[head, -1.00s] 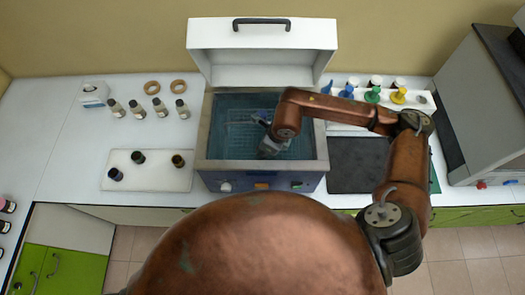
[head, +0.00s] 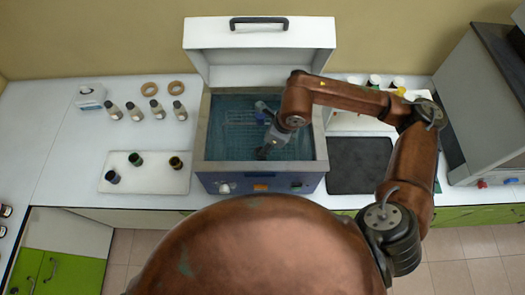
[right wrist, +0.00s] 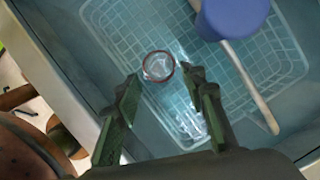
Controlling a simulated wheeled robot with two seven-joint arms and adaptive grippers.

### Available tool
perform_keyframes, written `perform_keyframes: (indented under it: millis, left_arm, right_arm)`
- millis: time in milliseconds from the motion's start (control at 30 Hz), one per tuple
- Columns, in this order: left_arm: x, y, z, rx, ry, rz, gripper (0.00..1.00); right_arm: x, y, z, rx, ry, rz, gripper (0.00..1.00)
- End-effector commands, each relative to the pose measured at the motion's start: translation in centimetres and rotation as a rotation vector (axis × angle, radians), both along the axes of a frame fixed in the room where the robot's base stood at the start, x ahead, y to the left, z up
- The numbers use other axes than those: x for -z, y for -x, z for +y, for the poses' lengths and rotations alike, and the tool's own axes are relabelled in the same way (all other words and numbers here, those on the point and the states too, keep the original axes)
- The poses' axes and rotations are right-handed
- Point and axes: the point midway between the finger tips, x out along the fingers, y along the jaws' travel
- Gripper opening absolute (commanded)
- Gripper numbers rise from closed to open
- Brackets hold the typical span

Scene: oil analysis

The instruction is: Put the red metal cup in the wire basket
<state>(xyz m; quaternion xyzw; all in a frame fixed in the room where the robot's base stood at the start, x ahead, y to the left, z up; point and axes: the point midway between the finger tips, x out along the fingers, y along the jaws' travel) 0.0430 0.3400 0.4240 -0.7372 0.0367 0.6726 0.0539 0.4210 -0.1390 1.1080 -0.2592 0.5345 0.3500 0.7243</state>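The wire basket (head: 240,118) sits inside the open blue-water bath. It also shows in the right wrist view (right wrist: 285,60). In that view a round reddish rim (right wrist: 158,66) with a pale, shiny body stands in or over the basket. It may be the red metal cup, but I cannot tell for sure. My right gripper (head: 264,152) is over the bath near its front. Its green fingers (right wrist: 165,84) are spread, with the rim just beyond and between the tips, apparently not gripped. My left gripper is not in view.
A white tray (head: 150,186) with three cups stands left. Several bottles stand behind it. A dark mat (head: 360,165) lies right.

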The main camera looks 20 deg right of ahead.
Motion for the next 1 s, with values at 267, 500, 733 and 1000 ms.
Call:
perform_keyframes:
  millis: [267, 500, 733, 1000]
  left_arm:
    - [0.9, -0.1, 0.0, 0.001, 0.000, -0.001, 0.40]
    - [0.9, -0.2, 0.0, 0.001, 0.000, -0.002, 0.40]
    - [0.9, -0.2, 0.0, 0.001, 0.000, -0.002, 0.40]
    - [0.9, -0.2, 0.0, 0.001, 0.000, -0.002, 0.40]
  right_arm:
    - [-4.1, 0.8, -1.0, 0.000, 0.000, -0.001, 0.38]
    - [-4.9, 1.0, -1.2, 0.001, 0.001, 0.001, 0.38]
    - [-4.9, 0.9, -1.2, 0.001, 0.000, 0.000, 0.38]
    - [-4.9, 0.9, -1.2, 0.001, 0.000, 0.000, 0.38]
